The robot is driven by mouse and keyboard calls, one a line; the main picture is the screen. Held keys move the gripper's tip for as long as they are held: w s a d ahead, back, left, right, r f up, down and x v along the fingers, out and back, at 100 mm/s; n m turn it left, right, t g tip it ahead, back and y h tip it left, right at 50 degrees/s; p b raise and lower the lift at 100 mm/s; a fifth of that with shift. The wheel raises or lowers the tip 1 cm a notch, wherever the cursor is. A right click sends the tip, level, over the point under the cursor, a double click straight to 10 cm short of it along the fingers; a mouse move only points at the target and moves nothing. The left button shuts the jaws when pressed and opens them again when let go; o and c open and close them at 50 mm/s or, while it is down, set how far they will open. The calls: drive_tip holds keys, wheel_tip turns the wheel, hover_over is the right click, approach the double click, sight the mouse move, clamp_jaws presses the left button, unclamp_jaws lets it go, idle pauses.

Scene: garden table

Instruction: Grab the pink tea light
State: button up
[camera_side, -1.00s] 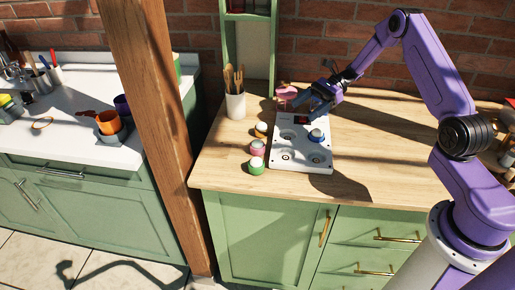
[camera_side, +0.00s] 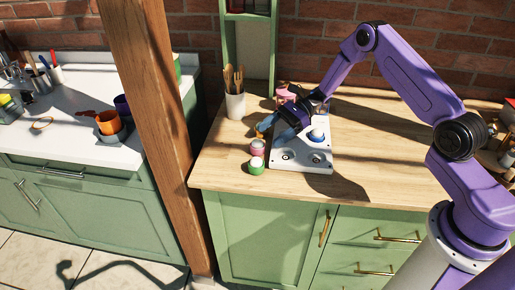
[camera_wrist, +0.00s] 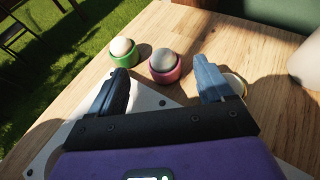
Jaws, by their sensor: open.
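The pink tea light (camera_side: 257,148), a pink cup with a pale top, stands on the wooden counter left of the white tray, between a green one and an orange one. In the wrist view the pink tea light (camera_wrist: 165,66) stands just beyond and between my open fingers, apart from them. My gripper (camera_side: 270,124) is open and empty, low over the tray's left edge, close to the pink tea light. It also shows in the wrist view (camera_wrist: 165,82). The green tea light (camera_side: 257,166) stands nearest the counter's front edge. The orange one (camera_wrist: 237,84) is partly hidden behind a finger.
The white tray (camera_side: 302,165) has round recesses; a blue tea light (camera_side: 316,135) sits in one. A cup of wooden utensils (camera_side: 235,105) stands behind on the left. A pink object (camera_side: 286,92) stands behind the tray. The counter's front left is clear.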

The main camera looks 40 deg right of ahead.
sight(263, 142)
drive_tip(key=shift+x, duration=1.9)
drive_tip(key=shift+w, duration=0.2)
drive_tip(key=c, duration=1.1)
